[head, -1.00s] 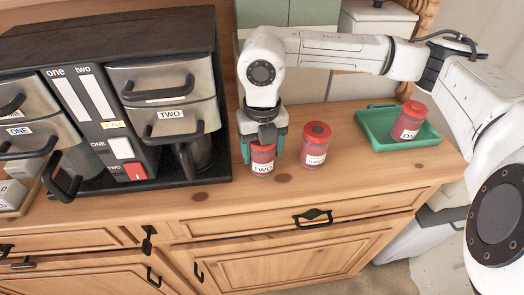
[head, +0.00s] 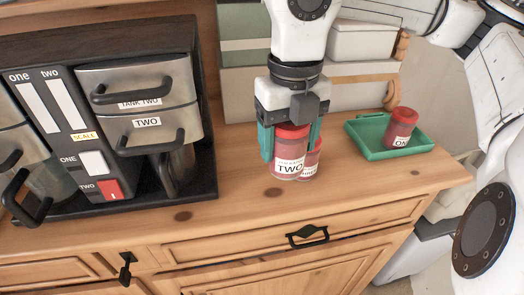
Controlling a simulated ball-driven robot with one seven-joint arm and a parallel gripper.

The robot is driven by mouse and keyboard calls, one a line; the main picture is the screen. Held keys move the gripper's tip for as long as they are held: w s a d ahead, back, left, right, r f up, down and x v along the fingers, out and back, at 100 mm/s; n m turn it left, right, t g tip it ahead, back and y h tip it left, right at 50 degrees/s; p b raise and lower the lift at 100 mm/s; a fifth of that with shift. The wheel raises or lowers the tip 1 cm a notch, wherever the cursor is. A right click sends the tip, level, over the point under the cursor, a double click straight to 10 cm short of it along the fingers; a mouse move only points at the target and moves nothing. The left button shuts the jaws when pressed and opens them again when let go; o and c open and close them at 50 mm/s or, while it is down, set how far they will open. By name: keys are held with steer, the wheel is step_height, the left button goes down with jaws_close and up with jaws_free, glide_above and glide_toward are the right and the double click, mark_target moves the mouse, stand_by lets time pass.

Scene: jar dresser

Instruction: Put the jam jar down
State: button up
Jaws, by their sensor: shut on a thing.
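The jar hangs upright between the green fingers and appears raised above the wooden dresser top (head: 235,195). A second red jar (head: 313,160) stands right behind it, mostly hidden by the held jar and a finger. I cannot tell whether the two touch.
A black and steel two-tank machine (head: 140,110) fills the left of the dresser top. Boxes (head: 360,42) stand at the back. The wood in front of the held jar and right of it, before the tray, is clear. The front edge drops to drawers (head: 250,240).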

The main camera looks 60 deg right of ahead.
steer(key=shift+s+a+r+b, duration=0.15)
steer(key=shift+s+a+r, duration=0.15)
steer(key=shift+s, duration=0.45)
steer(key=shift+s+a+r+b, duration=0.15)
steer(key=shift+s+r, duration=0.25)
steer(key=shift+s, duration=0.35)
steer(key=shift+s+a+r+b, duration=0.15)
steer(key=shift+s+a+r, duration=0.15)
steer(key=shift+s, duration=0.45)
steer(key=shift+d, duration=0.1)
